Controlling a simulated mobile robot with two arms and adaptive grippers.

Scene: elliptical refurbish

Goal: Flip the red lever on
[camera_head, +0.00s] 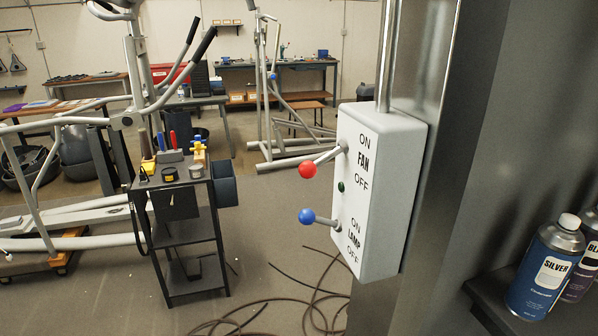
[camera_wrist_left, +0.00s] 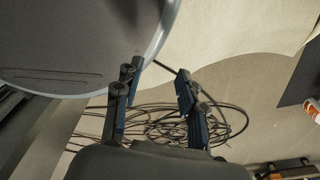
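The red lever (camera_head: 307,170) is a red ball on a metal rod. It sticks out from the upper part of a grey switch box (camera_head: 400,135), beside the word FAN with ON above and OFF below. Its rod slopes down from the box to the ball. A blue lever (camera_head: 306,216) below it, by the word LAMP, slopes up towards its ball. My left gripper (camera_wrist_left: 157,78) shows only in the left wrist view, open with nothing between its fingers. The levers are not visible in that view. My right gripper is in neither view.
The box is fixed to a dark metal post (camera_head: 455,130). A black cart (camera_head: 190,235) with tools stands at left. Cables (camera_head: 275,315) lie on the floor. A grey rounded panel (camera_wrist_left: 70,45) fills the wrist view's upper left.

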